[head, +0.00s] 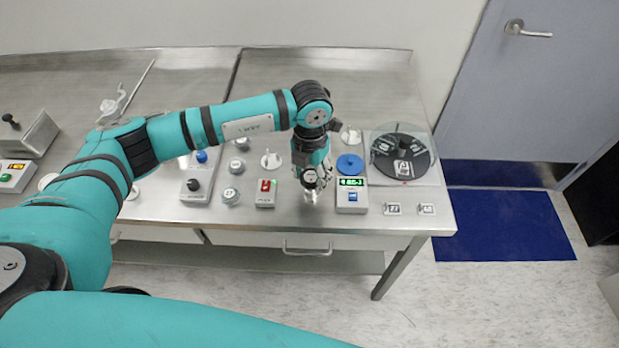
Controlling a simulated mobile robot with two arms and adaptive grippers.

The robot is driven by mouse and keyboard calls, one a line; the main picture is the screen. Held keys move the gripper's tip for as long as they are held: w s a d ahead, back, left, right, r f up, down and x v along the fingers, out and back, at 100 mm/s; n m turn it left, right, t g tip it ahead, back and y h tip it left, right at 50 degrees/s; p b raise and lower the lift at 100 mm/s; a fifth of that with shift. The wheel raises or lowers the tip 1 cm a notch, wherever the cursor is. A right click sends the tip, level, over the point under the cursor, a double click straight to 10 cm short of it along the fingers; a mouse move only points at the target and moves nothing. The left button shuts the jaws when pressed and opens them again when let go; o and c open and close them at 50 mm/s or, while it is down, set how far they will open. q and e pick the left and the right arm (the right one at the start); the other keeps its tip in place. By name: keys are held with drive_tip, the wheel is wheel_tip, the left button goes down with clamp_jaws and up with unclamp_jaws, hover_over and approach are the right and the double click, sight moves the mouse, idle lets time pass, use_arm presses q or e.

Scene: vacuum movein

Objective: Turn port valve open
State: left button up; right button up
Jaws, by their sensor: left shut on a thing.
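My left gripper (311,186) points down over the front part of the metal bench. It is shut on a small silvery part (310,197), mostly hidden by the fingers. I cannot tell for certain whether this part is the port valve. White round fittings with raised handles, valve-like, stand on the bench: one (271,160) left of the gripper and one (351,137) behind it to the right, partly hidden. My right gripper is not in view.
A box with a green display (351,194) stands close right of the gripper, and a red-marked box (266,192) stands left. A blue disc (350,163) and a clear-covered round device (402,156) are at right. The metal bench (385,75) is clear at the back.

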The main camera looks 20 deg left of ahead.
use_arm(q)
drive_tip(key=n+b, duration=0.1)
drive_tip(key=n, duration=0.2)
drive_tip(key=shift+d+n, duration=0.1)
drive_tip(key=shift+n, duration=0.3)
drive_tip(key=n+b, duration=0.1)
drive_tip(key=n, duration=0.2)
drive_tip(key=shift+w+n+b, duration=0.1)
drive_tip(key=shift+n+b, duration=0.2)
drive_tip(key=shift+b, duration=0.05)
drive_tip(key=n, duration=0.3)
drive_tip(key=shift+d+n+b, duration=0.1)
drive_tip(key=shift+n+b, duration=0.2)
drive_tip(key=shift+b, duration=0.1)
drive_tip(key=shift+w+r+n, duration=0.1)
drive_tip(key=shift+n, duration=1.4)
drive_tip(key=o, duration=1.2)
drive_tip(key=shift+c, duration=0.2)
